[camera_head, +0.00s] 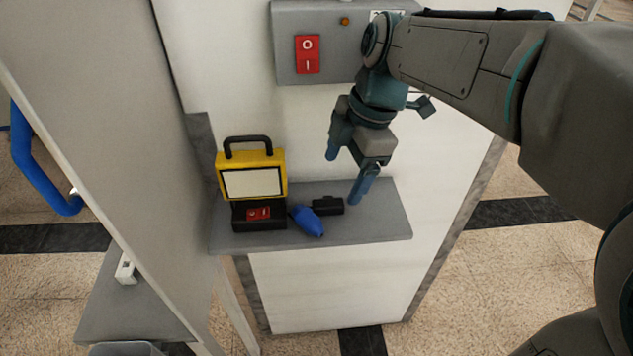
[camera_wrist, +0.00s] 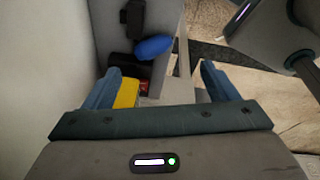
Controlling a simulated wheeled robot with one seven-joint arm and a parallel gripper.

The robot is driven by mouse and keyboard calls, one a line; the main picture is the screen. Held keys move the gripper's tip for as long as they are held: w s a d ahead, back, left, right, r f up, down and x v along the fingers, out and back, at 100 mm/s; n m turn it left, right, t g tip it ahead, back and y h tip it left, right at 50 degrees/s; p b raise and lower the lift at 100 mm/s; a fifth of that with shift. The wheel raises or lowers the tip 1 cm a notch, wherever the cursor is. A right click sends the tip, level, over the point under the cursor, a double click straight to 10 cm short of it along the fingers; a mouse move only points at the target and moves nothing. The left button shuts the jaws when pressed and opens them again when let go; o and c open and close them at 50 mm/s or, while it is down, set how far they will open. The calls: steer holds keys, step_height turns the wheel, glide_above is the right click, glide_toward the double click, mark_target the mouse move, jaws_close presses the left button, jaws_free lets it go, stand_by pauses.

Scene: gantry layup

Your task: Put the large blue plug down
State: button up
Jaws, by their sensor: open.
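The large blue plug (camera_head: 307,220) lies on the grey shelf (camera_head: 370,228), just right of the yellow and black box and in front of a small black block. It also shows in the wrist view (camera_wrist: 153,47), beyond my fingertips. My gripper (camera_head: 343,178) is open and empty. It hangs above the right part of the shelf, apart from the plug, with its fingers spread. In the wrist view both fingers (camera_wrist: 160,85) frame a gap with nothing held in it.
A yellow and black box (camera_head: 251,159) with a red switch stands on the shelf's left. A small black block (camera_head: 328,205) lies behind the plug. A grey panel with a red rocker switch (camera_head: 307,54) is on the wall above. A grey partition (camera_head: 110,130) stands left. The shelf's right end is clear.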

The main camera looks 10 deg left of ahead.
steer(key=a+n, duration=0.2)
steer(key=n, duration=0.1)
glide_above(311, 215)
steer(key=shift+g, duration=0.3)
steer(key=f, duration=0.5)
steer(key=d+f, duration=0.1)
steer(key=f, duration=0.2)
steer(key=shift+p+x, duration=0.85)
steer(key=shift+x, duration=1.75)
steer(key=shift+w+d, duration=0.15)
steer(key=shift+w, duration=0.05)
steer(key=c, duration=0.8)
steer(key=shift+c, duration=0.2)
